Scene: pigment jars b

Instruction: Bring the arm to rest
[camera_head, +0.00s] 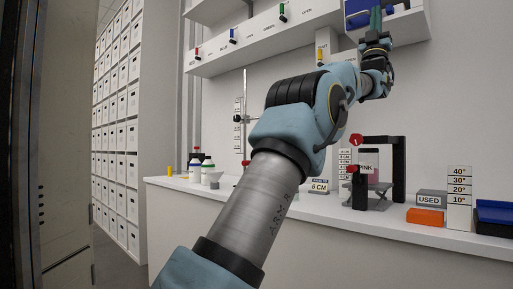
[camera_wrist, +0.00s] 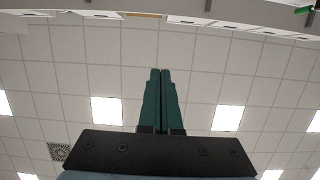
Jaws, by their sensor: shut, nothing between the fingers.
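My arm reaches up from the bottom of the head view, across the middle, to the upper right. My gripper (camera_head: 376,20) is raised high in front of the wall shelf (camera_head: 290,40). In the wrist view my gripper (camera_wrist: 160,74) has its two green fingers together, with nothing between them. The wrist camera looks at the ceiling, so the gripper points upward. My arm hides part of the counter and wall behind it.
A white counter (camera_head: 325,208) runs along the wall. On it stand a black frame with a pink jar (camera_head: 373,168), an orange block (camera_head: 425,216), a grey USED block (camera_head: 431,198), a blue tray (camera_head: 494,214) and several bottles (camera_head: 207,167). A blue bin (camera_head: 358,14) is near my gripper.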

